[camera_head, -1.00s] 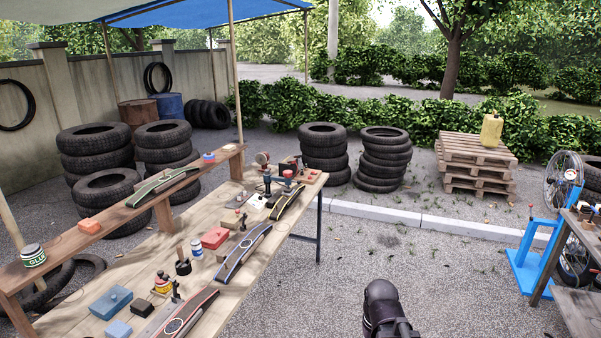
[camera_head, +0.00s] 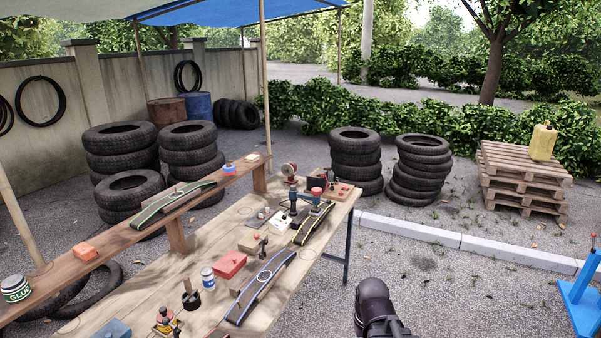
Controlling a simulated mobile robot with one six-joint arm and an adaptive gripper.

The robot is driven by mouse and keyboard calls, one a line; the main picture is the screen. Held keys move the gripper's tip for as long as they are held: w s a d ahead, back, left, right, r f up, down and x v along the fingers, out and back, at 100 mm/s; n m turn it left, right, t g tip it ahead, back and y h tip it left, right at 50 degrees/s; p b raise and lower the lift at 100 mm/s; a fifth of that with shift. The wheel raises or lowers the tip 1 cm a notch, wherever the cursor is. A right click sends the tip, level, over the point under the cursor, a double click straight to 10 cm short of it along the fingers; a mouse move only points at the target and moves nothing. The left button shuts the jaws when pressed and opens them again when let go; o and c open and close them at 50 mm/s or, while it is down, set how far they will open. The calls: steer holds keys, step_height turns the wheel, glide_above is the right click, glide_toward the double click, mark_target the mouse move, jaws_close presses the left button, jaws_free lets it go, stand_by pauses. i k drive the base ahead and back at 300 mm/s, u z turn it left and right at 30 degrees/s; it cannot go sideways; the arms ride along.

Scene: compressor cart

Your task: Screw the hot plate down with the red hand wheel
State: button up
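A small press or clamp with a red round top (camera_head: 316,191) stands at the far end of the long wooden table (camera_head: 215,265). I cannot make out the hot plate clearly. A dark rounded link of my arm (camera_head: 373,302) shows at the bottom, right of the table. My gripper's fingers are not visible.
A raised plank shelf (camera_head: 110,248) runs along the table's left side. A red box (camera_head: 230,265), a white-blue jar (camera_head: 208,278) and several curved strips lie on the table. Gravel right of the table is clear up to the kerb (camera_head: 430,233). A blue stand (camera_head: 583,300) is at the right edge.

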mark_target(317, 190)
steer(key=i, duration=0.2)
steer(key=u, duration=0.1)
steer(key=k, duration=0.65)
steer(key=z, duration=0.35)
steer(key=i, duration=1.7)
steer(key=u, duration=0.55)
